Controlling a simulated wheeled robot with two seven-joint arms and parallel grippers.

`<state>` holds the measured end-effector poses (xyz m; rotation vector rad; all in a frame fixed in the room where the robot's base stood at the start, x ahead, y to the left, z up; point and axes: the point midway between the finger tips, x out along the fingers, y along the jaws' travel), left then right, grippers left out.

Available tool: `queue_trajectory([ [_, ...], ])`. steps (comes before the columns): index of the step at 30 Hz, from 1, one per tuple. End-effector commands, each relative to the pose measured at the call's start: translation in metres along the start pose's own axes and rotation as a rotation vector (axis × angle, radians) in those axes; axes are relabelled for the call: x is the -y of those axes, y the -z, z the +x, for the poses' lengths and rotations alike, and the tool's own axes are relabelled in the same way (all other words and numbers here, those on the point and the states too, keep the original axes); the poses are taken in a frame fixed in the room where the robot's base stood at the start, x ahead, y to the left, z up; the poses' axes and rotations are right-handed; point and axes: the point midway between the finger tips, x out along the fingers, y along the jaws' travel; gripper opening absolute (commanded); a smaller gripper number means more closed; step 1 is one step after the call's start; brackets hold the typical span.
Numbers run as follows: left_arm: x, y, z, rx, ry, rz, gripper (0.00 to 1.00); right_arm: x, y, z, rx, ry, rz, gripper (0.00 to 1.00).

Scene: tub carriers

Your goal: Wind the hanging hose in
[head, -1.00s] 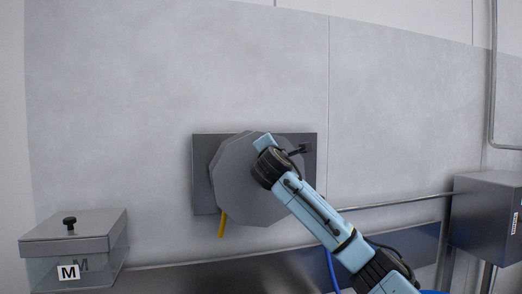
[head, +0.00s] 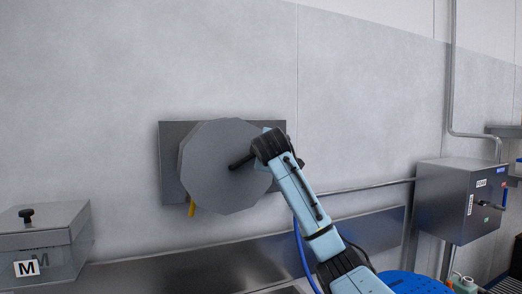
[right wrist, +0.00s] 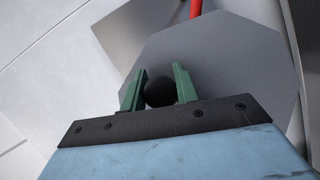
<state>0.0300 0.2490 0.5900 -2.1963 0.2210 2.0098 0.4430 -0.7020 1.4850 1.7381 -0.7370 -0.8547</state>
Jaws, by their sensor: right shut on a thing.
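The hose reel (head: 212,178) is a grey many-sided disc in front of a dark wall plate (head: 172,150). A short yellow hose end (head: 192,210) hangs below its lower left edge. A black crank arm (head: 240,162) runs from near the disc's middle to my right gripper. In the right wrist view my right gripper (right wrist: 160,88) has its green fingers closed on a round black knob (right wrist: 160,94), in front of the grey disc (right wrist: 225,60). In the head view my right wrist hides the fingertips and knob. My left gripper is not in view.
A lidded metal bin marked M (head: 40,240) is at lower left. A steel control box (head: 445,200) is on the right, with a pipe along the wall. A blue round thing (head: 405,284) is at the bottom right. A red bar (right wrist: 195,8) shows in the wrist view.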

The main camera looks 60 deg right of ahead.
Motion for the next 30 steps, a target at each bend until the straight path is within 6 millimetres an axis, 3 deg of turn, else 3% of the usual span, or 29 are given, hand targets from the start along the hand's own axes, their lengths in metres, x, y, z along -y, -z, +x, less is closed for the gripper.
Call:
queue_trajectory([
  [9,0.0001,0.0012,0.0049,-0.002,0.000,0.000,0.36,0.0121,-0.0057,0.0044,-0.015,0.049,0.107,0.00],
  [25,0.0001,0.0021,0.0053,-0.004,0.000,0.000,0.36,0.0136,-0.0066,0.0049,-0.018,0.058,0.128,0.00],
  [26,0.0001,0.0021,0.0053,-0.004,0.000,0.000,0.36,0.0136,-0.0066,0.0049,-0.018,0.058,0.128,0.31],
  [30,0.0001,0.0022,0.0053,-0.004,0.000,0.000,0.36,0.0131,-0.0068,0.0048,-0.017,0.056,0.128,0.50],
])
